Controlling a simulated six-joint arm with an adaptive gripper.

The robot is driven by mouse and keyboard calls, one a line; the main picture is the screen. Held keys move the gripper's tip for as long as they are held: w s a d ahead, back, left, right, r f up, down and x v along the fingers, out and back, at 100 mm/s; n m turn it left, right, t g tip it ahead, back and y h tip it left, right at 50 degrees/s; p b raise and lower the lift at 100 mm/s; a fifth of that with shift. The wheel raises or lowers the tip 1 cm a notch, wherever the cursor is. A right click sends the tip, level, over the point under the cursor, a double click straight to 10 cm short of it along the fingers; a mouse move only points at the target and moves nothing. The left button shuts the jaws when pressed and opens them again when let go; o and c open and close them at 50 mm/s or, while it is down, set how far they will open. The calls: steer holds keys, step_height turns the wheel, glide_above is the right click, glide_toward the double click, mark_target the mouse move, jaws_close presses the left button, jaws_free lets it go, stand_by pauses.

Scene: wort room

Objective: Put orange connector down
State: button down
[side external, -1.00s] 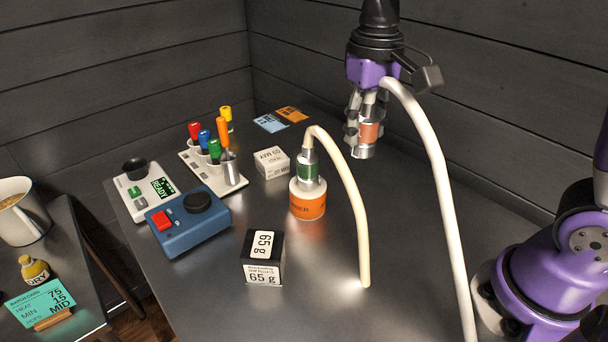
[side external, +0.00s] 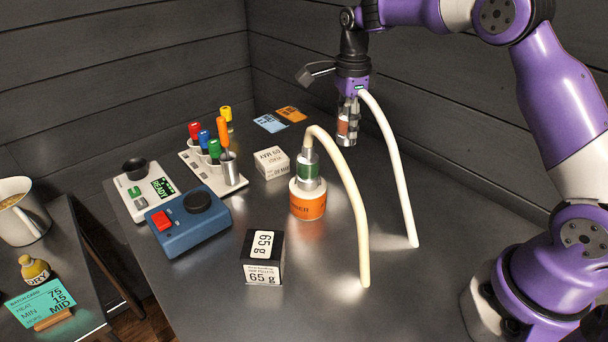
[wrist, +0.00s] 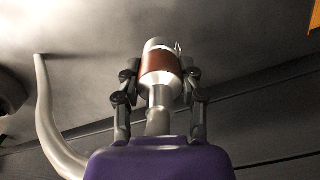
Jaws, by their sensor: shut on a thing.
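My gripper (side external: 348,118) is shut on the orange connector (side external: 343,127), a silver cylinder with an orange band. The connector points down and is held above the back of the dark table. A white hose runs from it down to the table on the right. In the wrist view the connector (wrist: 160,68) sits between the two fingers of my gripper (wrist: 160,85), its band looking brown-orange. A second connector, with a green band (side external: 308,171), stands upright on the white and orange base (side external: 308,203), with its own cream hose.
Flat blue (side external: 270,123) and orange (side external: 291,114) cards lie at the back, left of my gripper. A white box (side external: 271,162), a black 65 g box (side external: 263,257), a blue device (side external: 188,222) and a rack of coloured tools (side external: 232,172) stand further left. The table's right side is mostly clear.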

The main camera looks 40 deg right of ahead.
step_height(320, 180, down, 7)
steer(key=shift+r, duration=0.1)
stand_by(0.4)
steer(key=shift+c, duration=2.1)
jaws_free()
steer(key=shift+f, duration=0.2)
steer(key=shift+r, duration=0.1)
